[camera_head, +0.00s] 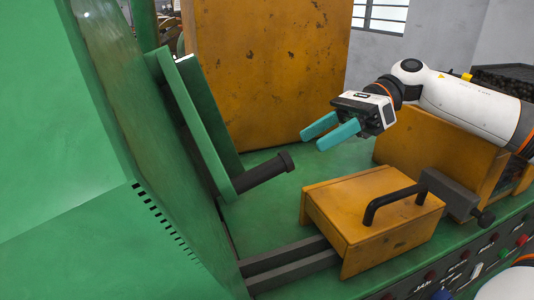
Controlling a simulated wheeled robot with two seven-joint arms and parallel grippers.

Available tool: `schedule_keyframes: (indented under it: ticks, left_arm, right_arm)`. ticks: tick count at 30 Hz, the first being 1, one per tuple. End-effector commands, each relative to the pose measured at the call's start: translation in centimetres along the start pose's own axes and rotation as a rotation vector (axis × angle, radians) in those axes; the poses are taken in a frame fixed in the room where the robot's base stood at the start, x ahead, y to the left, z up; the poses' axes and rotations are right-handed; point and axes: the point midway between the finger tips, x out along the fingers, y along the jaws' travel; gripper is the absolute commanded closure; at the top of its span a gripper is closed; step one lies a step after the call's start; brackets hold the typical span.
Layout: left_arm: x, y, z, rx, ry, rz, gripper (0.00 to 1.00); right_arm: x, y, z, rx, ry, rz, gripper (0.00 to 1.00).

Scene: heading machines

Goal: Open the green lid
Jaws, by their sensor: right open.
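The green lid (203,120) is a tilted panel against the green machine wall at left centre, standing at an angle to it. A dark round handle (264,172) sticks out from its lower part toward the right. My right gripper (328,134) comes in from the right with its teal fingers apart and empty. It is above and to the right of the handle, not touching it. My left gripper is not in view.
A yellow block with a black handle (377,212) sits on dark rails at the front. A large rusty yellow panel (265,70) stands behind. A yellow housing (440,152) lies below my right arm. Labelled buttons line the machine's front edge (462,268).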

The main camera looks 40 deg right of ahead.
Motion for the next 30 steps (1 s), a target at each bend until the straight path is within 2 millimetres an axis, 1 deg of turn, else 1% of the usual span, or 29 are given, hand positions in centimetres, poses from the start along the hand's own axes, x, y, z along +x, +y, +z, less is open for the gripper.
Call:
schedule_keyframes:
  ticks: [1, 5, 11, 15, 17, 22, 30]
  left_arm:
    - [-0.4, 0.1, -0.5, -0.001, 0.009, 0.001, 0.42]
    - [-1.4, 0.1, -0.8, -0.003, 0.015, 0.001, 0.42]
    - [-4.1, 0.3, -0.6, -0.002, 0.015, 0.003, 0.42]
    - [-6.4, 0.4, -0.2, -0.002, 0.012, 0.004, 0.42]
    - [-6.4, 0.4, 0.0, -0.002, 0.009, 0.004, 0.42]
    - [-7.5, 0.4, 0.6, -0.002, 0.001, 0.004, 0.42]
    - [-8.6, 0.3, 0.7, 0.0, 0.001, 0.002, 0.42]
  right_arm:
    - [0.4, -0.1, -0.1, 0.001, -0.001, -0.003, 0.53]
    - [2.1, -0.2, -0.3, 0.003, -0.002, -0.006, 0.53]
    - [6.3, -0.2, -0.5, 0.005, 0.0, -0.01, 0.53]
    - [9.3, -0.4, -0.8, 0.003, 0.005, -0.012, 0.53]
    - [9.9, -0.1, -0.3, 0.002, 0.0, -0.01, 0.53]
    - [10.9, -0.2, -0.2, 0.001, -0.006, -0.015, 0.53]
    - [11.7, -0.1, -0.1, 0.002, -0.002, -0.006, 0.53]
